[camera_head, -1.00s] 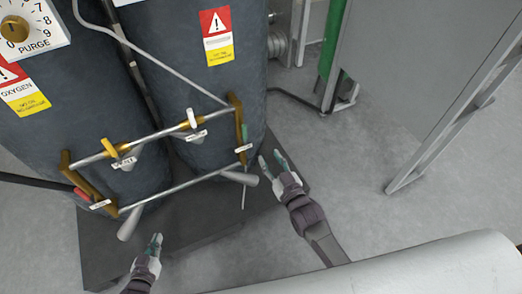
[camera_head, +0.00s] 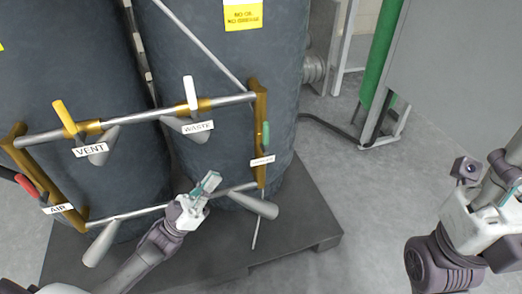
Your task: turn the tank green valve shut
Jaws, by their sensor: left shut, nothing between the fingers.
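The green valve (camera_head: 266,135) is a small upright green handle on the brass section at the right end of the pipe frame, in front of the right dark tank (camera_head: 222,80). A white label (camera_head: 262,161) sits just below it, too small to read. My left gripper (camera_head: 208,184) is shut and empty, in front of the lower pipe, below and left of the green valve and apart from it. My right gripper (camera_head: 487,166) is at the right edge, well away from the valve. Its fingers look spread, with nothing seen between them.
A yellow VENT handle (camera_head: 64,117), a white WASTE handle (camera_head: 190,93) and a red AIR handle (camera_head: 27,185) are on the same frame. The tanks stand on a dark platform (camera_head: 290,230). A grey panel (camera_head: 450,70) stands at right. Open floor lies between platform and panel.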

